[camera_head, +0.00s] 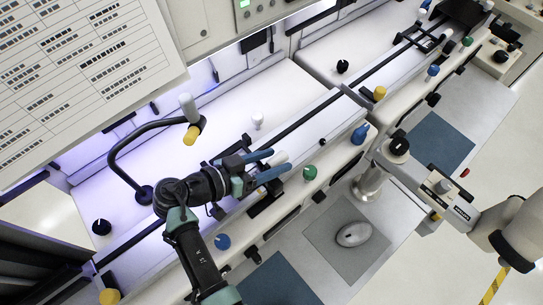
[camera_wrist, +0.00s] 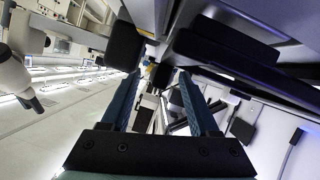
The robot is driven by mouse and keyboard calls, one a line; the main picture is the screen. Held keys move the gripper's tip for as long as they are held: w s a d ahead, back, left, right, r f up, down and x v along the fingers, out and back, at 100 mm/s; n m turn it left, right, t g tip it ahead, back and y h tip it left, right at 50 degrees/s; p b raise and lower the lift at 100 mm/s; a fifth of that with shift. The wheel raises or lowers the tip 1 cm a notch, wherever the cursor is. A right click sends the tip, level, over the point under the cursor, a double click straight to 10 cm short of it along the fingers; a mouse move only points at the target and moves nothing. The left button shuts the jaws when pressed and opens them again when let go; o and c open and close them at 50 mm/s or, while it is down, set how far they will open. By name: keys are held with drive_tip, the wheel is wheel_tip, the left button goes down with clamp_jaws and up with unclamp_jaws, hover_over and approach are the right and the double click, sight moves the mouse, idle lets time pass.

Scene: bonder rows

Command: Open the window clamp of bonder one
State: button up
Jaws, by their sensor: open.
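My gripper (camera_head: 280,160) is over the front rail of the near bonder (camera_head: 150,225), its two blue fingers apart. A white knob (camera_head: 279,158) shows between the fingers in the head view; I cannot tell whether they touch it. In the wrist view the open fingers (camera_wrist: 160,80) frame dark and white machine parts, with no clear grip on anything.
A green knob (camera_head: 310,173) and a blue knob (camera_head: 360,134) stand right of the gripper. A microscope-like arm (camera_head: 440,190) stands at right. A mouse (camera_head: 354,234) lies on a grey pad (camera_head: 325,232) in front.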

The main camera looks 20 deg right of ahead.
clamp_jaws()
idle(0.3)
drive_tip(key=shift+w, duration=0.1)
idle(1.1)
